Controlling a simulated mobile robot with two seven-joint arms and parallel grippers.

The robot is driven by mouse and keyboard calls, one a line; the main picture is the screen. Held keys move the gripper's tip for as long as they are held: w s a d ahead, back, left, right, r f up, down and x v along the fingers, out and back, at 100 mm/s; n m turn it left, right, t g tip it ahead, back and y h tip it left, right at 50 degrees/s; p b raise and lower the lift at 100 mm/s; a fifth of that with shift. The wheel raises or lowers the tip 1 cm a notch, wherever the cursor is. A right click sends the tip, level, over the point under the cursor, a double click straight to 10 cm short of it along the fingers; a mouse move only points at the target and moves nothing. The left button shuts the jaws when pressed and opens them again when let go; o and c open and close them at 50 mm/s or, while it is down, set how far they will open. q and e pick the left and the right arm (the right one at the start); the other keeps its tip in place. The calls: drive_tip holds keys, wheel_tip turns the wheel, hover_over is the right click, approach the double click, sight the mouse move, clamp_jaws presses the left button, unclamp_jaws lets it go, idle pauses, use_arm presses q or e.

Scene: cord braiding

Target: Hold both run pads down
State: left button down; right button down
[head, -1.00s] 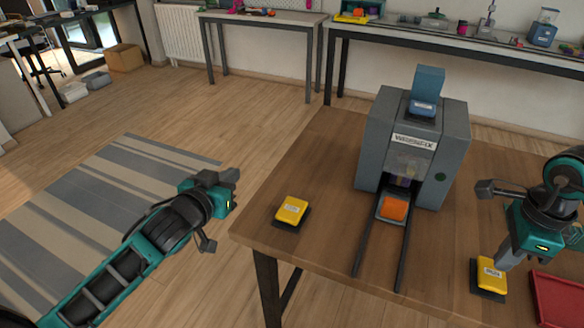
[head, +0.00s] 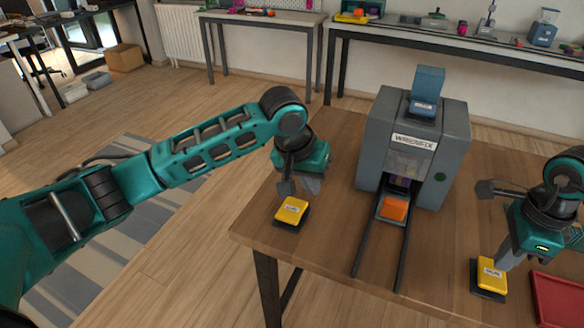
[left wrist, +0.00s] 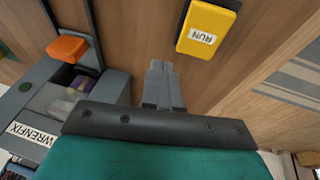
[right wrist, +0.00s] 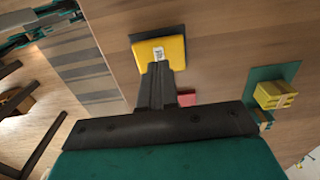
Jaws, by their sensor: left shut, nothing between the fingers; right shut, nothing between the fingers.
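The left yellow run pad (head: 292,210), labelled RUN in the left wrist view (left wrist: 207,27), sits on a dark base at the table's left front corner. My left gripper (head: 286,190) is shut and empty, pointing down just behind this pad. In the left wrist view its fingertips (left wrist: 161,66) are apart from the pad. The right yellow run pad (head: 491,274) sits near the table's right front. My right gripper (head: 500,265) is shut with its fingertips at this pad. In the right wrist view the tips overlap the pad's (right wrist: 165,46) near edge; they appear to touch it.
A grey WRENFIX machine (head: 455,150) stands between the pads. An orange block (head: 394,208) sits at its opening, at the head of two dark rails (head: 404,255) running frontward. A red tray (head: 560,298) lies right of the right pad. The wooden table (head: 330,215) is bare around the left pad.

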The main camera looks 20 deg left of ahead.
sight(292, 209)
use_arm(q)
drive_tip(key=s+a+r+g+y, duration=0.2)
drive_tip(key=a+r+g, duration=0.1)
drive_tip(key=r, duration=0.1)
drive_tip(key=shift+s+a+f, duration=0.1)
drive_tip(key=shift+f, duration=3.4)
drive_tip(key=shift+f, duration=0.2)
drive_tip(key=shift+f, duration=0.65)
use_arm(e)
drive_tip(key=shift+f, duration=0.1)
use_arm(q)
drive_tip(key=shift+f, duration=0.1)
use_arm(e)
drive_tip(key=shift+f, duration=0.7)
drive_tip(key=shift+f, duration=0.4)
